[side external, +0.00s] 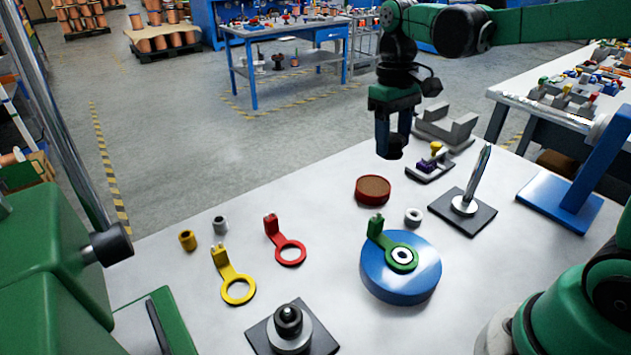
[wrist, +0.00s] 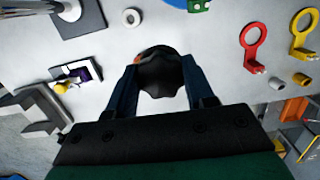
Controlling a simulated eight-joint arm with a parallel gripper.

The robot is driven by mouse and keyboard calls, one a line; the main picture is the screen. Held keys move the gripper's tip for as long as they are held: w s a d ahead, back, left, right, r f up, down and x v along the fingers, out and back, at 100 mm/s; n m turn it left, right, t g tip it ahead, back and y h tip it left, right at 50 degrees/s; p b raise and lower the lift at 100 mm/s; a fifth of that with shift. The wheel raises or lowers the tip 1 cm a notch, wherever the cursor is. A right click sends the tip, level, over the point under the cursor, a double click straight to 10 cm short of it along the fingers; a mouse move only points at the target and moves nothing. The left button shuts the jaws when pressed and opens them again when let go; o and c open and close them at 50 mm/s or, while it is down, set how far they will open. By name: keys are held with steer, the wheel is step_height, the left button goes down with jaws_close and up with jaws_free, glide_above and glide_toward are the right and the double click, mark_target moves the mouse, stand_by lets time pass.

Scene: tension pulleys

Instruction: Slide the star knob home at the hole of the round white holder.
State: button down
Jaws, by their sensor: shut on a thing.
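My gripper (side external: 392,143) is shut on the black star knob, with its dark blue fingers pointing down. The knob (wrist: 160,76) shows lobed and dark between the fingers in the wrist view; its lower end is hard to make out. In the side view it is held above the table, behind the red round tub. A small white ring with a hole (side external: 413,215) lies near the blue disc; it also shows in the wrist view (wrist: 131,17). Another pale round base (side external: 464,206) carries a tall metal rod on a black plate. I cannot tell for certain which is the holder.
The red tub (side external: 373,190) stands in front of my gripper. A blue disc (side external: 400,285) bears a green ring arm (side external: 401,257). Red (side external: 290,253) and yellow (side external: 238,290) ring arms lie left. A black-topped round fixture (side external: 288,325) stands at the front. Grey blocks (side external: 447,128) lie behind.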

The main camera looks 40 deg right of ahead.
steer(key=shift+s+d+f, duration=0.75)
steer(key=shift+f, duration=1)
steer(key=shift+s+d+f, duration=0.7)
steer(key=shift+d+f, duration=0.1)
steer(key=shift+f, duration=1)
steer(key=shift+s+d+f, duration=0.75)
steer(key=shift+f, duration=1)
steer(key=shift+f, duration=0.35)
steer(key=shift+f, duration=0.65)
steer(key=shift+c, duration=1.2)
jaws_free()
steer(key=shift+r, duration=0.1)
